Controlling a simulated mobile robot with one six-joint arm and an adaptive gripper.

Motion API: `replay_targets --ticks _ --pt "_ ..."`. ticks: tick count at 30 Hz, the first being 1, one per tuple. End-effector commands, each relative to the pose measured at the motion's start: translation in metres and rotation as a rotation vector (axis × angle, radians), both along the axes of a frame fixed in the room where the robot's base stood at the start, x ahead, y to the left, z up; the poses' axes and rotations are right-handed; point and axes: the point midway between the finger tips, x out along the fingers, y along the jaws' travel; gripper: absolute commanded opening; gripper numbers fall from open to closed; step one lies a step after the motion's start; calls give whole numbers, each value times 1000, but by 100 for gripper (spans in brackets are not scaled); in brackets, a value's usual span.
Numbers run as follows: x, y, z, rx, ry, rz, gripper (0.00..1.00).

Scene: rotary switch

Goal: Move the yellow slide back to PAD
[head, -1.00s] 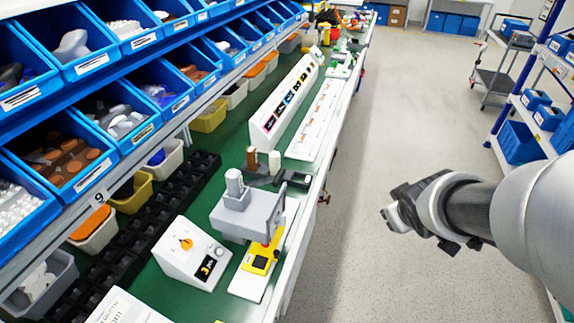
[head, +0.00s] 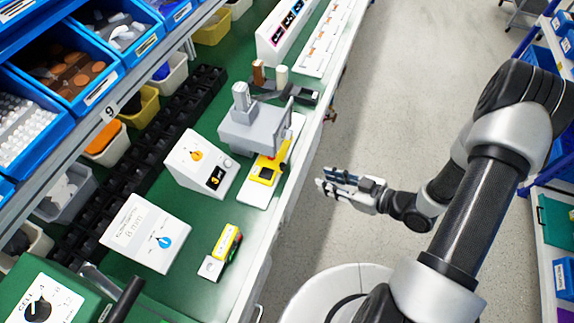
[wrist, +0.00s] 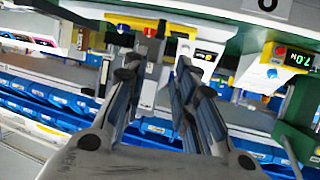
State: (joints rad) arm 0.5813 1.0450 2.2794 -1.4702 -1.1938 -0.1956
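A yellow slide (head: 266,170) with a dark window sits on a white base plate (head: 255,193) at the front of a grey bench machine (head: 254,128) in the head view. A red part shows beside it. No PAD lettering is readable. My gripper (head: 322,184) is right of the bench edge, over the aisle, apart from the slide and pointing left toward the bench. Its fingers are spread and empty. In the wrist view my gripper (wrist: 157,62) is also open, with nothing between the fingers. The bench equipment appears tilted beyond the fingertips, and a yellow-and-red device shows there.
A white box with an orange dial (head: 200,162) stands left of the machine. A panel with a blue dial (head: 146,232) and a small yellow-topped device (head: 227,242) are nearer. Blue bins (head: 62,58) line the left. The aisle floor is clear.

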Motion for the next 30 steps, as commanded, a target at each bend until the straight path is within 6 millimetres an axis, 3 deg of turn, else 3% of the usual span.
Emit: replay_targets --ticks 18,24,30 --pt "68 99 -52 -3 0 4 26" --pt "81 117 -60 -4 1 2 26" --pt "85 122 -62 -4 2 -2 26"
